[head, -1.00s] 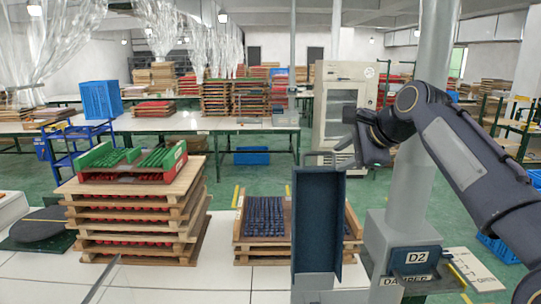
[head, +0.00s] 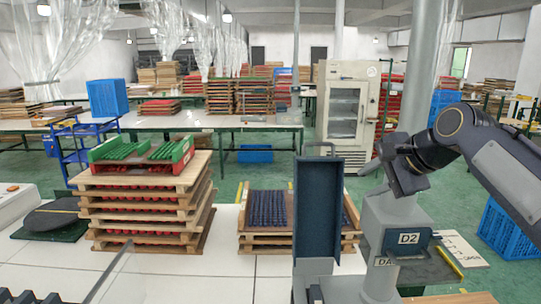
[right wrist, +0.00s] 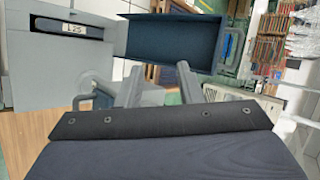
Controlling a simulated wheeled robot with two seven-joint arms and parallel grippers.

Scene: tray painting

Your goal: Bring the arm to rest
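My right arm comes in from the right in the head view. Its gripper (head: 379,164) points left and down, above the grey post and to the right of the tall dark blue open box (head: 317,212). In the right wrist view the two grey fingers (right wrist: 158,88) stand apart with nothing between them. The blue box also shows beyond them (right wrist: 178,42). No contact between gripper and box is visible. My left gripper cannot be made out in the head view.
A stack of wooden trays (head: 148,203) with red parts stands left. A lower stack (head: 252,246) with dark parts stands beside the box. A grey post with a D2 plate (head: 408,239) is below my right gripper. A blue crate (head: 507,232) stands right.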

